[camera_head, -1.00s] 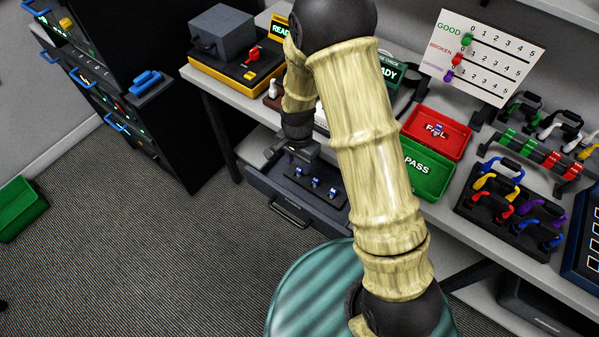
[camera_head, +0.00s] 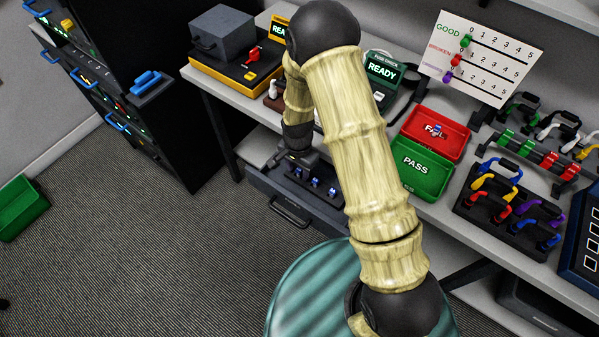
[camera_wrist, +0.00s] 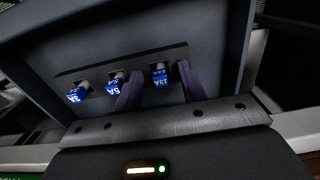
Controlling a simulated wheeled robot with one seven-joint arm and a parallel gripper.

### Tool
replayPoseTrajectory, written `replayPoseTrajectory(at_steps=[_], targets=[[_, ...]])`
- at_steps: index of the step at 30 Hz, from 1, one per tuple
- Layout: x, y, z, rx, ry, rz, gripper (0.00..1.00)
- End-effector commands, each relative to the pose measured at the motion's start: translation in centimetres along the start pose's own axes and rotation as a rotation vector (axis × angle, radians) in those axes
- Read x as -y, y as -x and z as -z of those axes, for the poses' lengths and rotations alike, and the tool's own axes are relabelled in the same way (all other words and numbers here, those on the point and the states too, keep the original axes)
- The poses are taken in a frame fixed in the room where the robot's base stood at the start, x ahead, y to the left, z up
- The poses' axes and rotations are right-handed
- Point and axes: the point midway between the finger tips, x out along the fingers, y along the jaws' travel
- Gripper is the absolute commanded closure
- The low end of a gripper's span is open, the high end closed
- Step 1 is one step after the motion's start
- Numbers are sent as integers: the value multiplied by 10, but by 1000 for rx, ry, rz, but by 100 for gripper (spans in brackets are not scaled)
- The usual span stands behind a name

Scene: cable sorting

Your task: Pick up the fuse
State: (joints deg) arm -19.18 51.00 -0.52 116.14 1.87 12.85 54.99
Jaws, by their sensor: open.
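Three blue fuses stand in a row in a dark holder (camera_wrist: 92,70) inside the open drawer (camera_head: 262,192). In the wrist view they are a fuse marked 3A (camera_wrist: 77,95), a fuse marked 5A (camera_wrist: 115,84) and a fuse marked 13A (camera_wrist: 160,76). My gripper (camera_wrist: 158,88) is open, with one finger on each side of the 13A fuse. The left finger lies between the 5A and 13A fuses. I cannot tell whether the fingers touch the fuse. In the head view my gripper (camera_head: 290,160) is over the drawer and the fuses (camera_head: 316,183) show beside it.
Above the drawer, the bench holds a red FAIL tray (camera_head: 456,150) with a blue item in it, a green PASS tray (camera_head: 408,188) and a fuse checker (camera_head: 382,70) reading READY. A rack of coloured cables (camera_head: 510,210) stands at the right. The drawer walls surround the gripper.

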Motion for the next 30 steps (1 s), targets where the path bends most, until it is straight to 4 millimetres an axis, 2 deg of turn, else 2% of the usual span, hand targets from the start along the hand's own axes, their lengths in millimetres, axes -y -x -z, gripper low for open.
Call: replayPoseTrajectory(at_steps=[3,9,10,22,26,30], targets=[[0,0,0,0,0,0,59],[0,0,0,0,0,0,98],[0,0,0,0,0,0,100],[0,6,0,-1,0,0,100],[1,20,0,-2,-1,2,100],[1,44,1,-4,0,4,100]])
